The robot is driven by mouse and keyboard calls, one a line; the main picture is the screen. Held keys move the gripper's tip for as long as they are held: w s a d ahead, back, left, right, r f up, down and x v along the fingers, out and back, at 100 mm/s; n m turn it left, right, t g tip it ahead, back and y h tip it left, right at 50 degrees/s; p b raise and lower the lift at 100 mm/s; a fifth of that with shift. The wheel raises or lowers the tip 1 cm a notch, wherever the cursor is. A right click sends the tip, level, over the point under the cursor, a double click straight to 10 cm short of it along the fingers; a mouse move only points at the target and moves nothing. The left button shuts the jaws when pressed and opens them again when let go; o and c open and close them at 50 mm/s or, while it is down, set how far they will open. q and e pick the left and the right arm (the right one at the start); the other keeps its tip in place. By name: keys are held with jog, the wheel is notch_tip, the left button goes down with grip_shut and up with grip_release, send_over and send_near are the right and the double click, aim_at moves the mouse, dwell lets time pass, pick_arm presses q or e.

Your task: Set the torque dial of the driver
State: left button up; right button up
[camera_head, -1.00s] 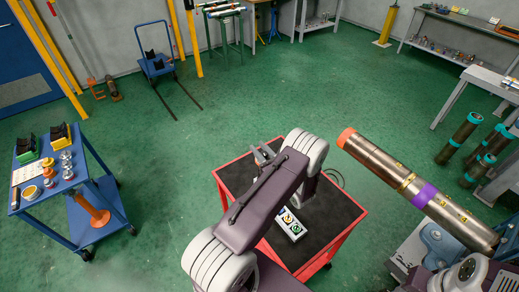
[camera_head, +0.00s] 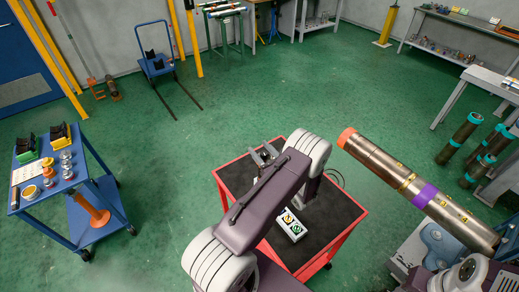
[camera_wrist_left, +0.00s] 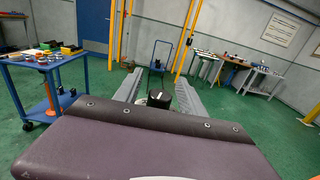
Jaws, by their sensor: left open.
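My left gripper (camera_head: 262,152) is open over the far part of the red cart with the black top, largely behind my own arm in the head view. In the left wrist view, the two grey fingers of my left gripper (camera_wrist_left: 159,78) stand apart. A black round knob with a light mark, likely the dial (camera_wrist_left: 160,98), shows between them; contact cannot be told. The driver's body is hidden behind my wrist. My right gripper is not in view; only links of my right arm show at the lower right.
A large metal pipe (camera_head: 410,185) with an orange end and purple band slants at right. A blue cart (camera_head: 88,160) with small parts stands at left. Green floor is free behind.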

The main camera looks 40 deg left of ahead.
aim_at(266, 156)
pick_arm(q)
jog(key=b+v, duration=0.2)
jog(key=v, duration=0.6)
jog(key=shift+s+d+b, duration=0.1)
jog(key=shift+d+b, duration=0.15)
jog(key=shift+b, duration=0.15)
jog(key=shift+a+r, duration=0.1)
jog(key=shift+r, duration=0.05)
jog(key=p, duration=0.7)
jog(key=p+x, duration=0.3)
jog(key=x, duration=0.5)
jog(key=shift+a+p, duration=0.2)
jog(key=shift+p, duration=0.15)
jog(key=shift+w+a+f, duration=0.2)
jog(key=shift+a, duration=0.15)
jog(key=shift+d, duration=0.1)
